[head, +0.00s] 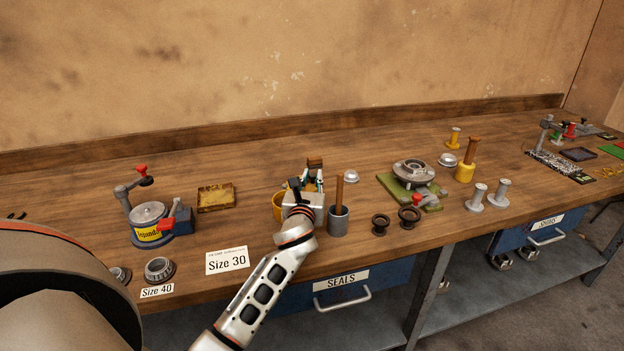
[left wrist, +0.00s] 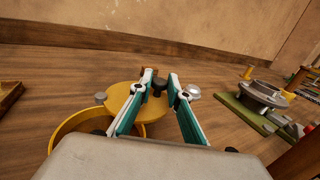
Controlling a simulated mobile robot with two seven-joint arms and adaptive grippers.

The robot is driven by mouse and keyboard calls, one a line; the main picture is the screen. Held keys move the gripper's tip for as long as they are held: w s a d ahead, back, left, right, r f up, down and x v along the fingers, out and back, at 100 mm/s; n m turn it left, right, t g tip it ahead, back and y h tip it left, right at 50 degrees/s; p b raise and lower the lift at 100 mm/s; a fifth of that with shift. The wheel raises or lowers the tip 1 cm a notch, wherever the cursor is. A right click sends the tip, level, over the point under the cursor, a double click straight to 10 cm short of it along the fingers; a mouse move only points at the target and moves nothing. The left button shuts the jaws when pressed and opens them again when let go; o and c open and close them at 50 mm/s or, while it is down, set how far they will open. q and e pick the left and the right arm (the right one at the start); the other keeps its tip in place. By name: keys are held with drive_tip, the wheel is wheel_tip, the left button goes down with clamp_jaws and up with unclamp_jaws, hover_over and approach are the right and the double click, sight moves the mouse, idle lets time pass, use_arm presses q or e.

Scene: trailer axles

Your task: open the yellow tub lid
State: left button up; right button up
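The yellow tub (head: 278,206) stands on the bench, mostly hidden behind my left gripper in the head view. In the left wrist view its curved yellow wall (left wrist: 66,132) shows at the lower left, with the inside partly visible. The flat round yellow lid (left wrist: 122,98) lies off to the right side of the tub's opening, partly behind the fingers. My left gripper (left wrist: 163,78) reaches over the lid with its two fingers apart. A dark knob-like piece (left wrist: 158,88) shows between the fingertips; I cannot tell whether they touch it. My right gripper is not in view.
A grey cup with a wooden handle (head: 339,218) stands close right of my left gripper. Two dark rings (head: 381,224) are farther right. A green fixture (head: 412,182) lies behind them. A "Size 30" card (head: 227,261) and brown tray (head: 216,197) are left.

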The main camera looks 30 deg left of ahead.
use_arm(q)
drive_tip(key=shift+o, duration=1.4)
drive_tip(key=v, duration=1.2)
drive_tip(key=shift+o, duration=0.3)
drive_tip(key=shift+d, duration=0.1)
